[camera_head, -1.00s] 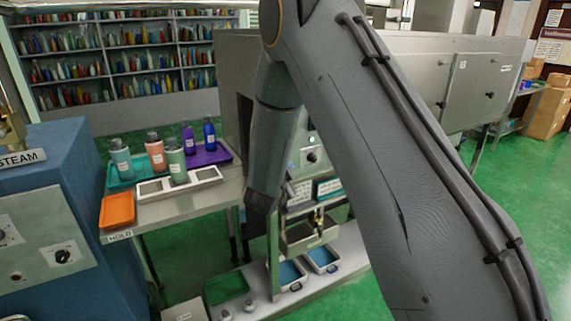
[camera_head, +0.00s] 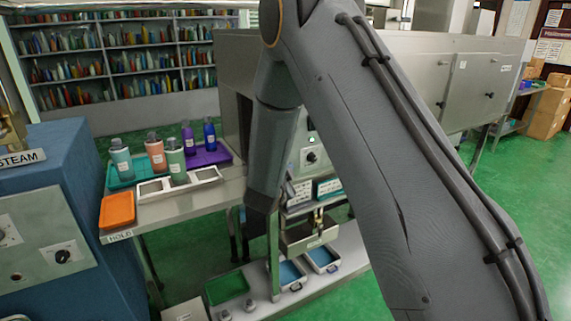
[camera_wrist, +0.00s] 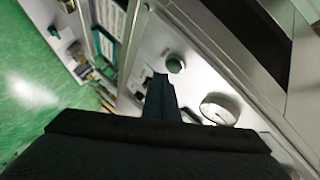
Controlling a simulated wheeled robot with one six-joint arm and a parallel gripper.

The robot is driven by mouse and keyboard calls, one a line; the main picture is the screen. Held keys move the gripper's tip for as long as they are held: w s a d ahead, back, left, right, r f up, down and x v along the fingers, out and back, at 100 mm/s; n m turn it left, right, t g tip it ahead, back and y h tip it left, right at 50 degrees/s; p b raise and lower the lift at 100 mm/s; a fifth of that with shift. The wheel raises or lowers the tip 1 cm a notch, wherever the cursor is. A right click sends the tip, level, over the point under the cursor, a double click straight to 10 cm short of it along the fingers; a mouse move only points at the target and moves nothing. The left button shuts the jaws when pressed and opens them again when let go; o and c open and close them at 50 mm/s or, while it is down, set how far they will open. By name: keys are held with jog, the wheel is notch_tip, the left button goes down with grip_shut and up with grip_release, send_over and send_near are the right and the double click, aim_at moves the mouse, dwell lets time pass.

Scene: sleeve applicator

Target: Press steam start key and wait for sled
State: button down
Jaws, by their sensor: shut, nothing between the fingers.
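In the wrist view, my gripper (camera_wrist: 160,82) is shut and empty, its dark fingertips pointing at a pale control panel (camera_wrist: 150,48). A round green button (camera_wrist: 176,63), which looks like the start key, sits just beyond the tips and slightly to their right. I cannot tell whether they touch. A round dial (camera_wrist: 219,109) is to the right of the fingers. In the head view, part of the panel with a black knob (camera_head: 311,157) shows behind my arm, which hides much of the machine. I cannot identify the sled for certain.
A side table (camera_head: 205,205) at left holds several bottles, a white two-recess tray (camera_head: 181,185) and an orange tray (camera_head: 117,210). A blue STEAM cabinet (camera_head: 60,190) stands at far left. Blue bins (camera_head: 322,258) sit on a low shelf. Green floor is open at right.

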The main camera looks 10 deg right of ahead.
jog(key=shift+w, duration=0.1)
jog(key=shift+w+a, duration=0.15)
jog(key=shift+w, duration=0.1)
